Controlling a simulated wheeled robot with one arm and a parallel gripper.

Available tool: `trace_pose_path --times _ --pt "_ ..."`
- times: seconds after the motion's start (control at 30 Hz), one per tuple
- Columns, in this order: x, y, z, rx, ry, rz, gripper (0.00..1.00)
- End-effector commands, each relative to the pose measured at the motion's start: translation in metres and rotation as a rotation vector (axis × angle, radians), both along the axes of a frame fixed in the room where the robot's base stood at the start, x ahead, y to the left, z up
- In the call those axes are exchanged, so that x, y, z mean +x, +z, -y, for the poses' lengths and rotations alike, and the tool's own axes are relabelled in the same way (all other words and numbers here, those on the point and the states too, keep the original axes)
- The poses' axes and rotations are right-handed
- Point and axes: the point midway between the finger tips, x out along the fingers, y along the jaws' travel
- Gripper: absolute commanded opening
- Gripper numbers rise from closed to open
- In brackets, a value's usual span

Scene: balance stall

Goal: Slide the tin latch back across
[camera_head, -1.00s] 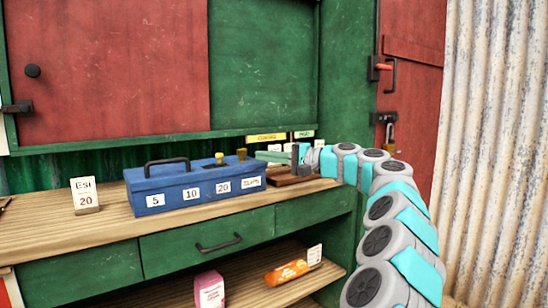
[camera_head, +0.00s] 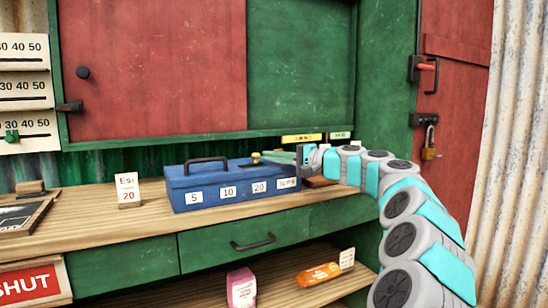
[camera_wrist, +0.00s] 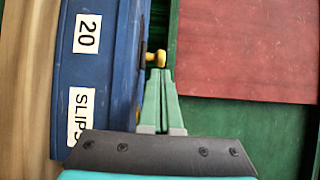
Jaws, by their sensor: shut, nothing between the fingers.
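The blue cash tin (camera_head: 210,182), with a black handle and number labels, stands on the wooden counter. A brass knob (camera_head: 256,157) shows at its top right and appears in the wrist view (camera_wrist: 155,57) at the tin's edge. I take it for the latch's knob; the latch track is not clear. My gripper (camera_head: 268,155) reaches in from the right over the tin's right end. In the wrist view my green fingers (camera_wrist: 160,76) are together and empty. Their tips are right at the knob, apparently touching it or nearly so.
A price card "Esi 20" (camera_head: 127,190) stands left of the tin. A red shutter (camera_head: 150,75) and green frame rise behind. Yellow and green labels (camera_head: 302,138) sit at the back right. A pink packet (camera_head: 241,289) and orange packet (camera_head: 318,275) lie on the lower shelf.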

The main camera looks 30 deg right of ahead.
Motion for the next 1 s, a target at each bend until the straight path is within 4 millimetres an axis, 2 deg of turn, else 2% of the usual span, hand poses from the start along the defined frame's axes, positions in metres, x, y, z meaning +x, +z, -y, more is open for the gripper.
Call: trace_pose_path --times 0.17,0.47,0.87,1.0 --pt "0.000 0.000 -0.004 0.000 0.000 0.000 0.00" --pt "-0.001 -0.001 -0.034 0.000 0.002 -0.001 0.00" --pt "-0.002 0.000 -0.034 -0.001 0.001 -0.001 0.00" --pt "-0.006 0.001 -0.026 0.000 0.001 0.000 0.00"
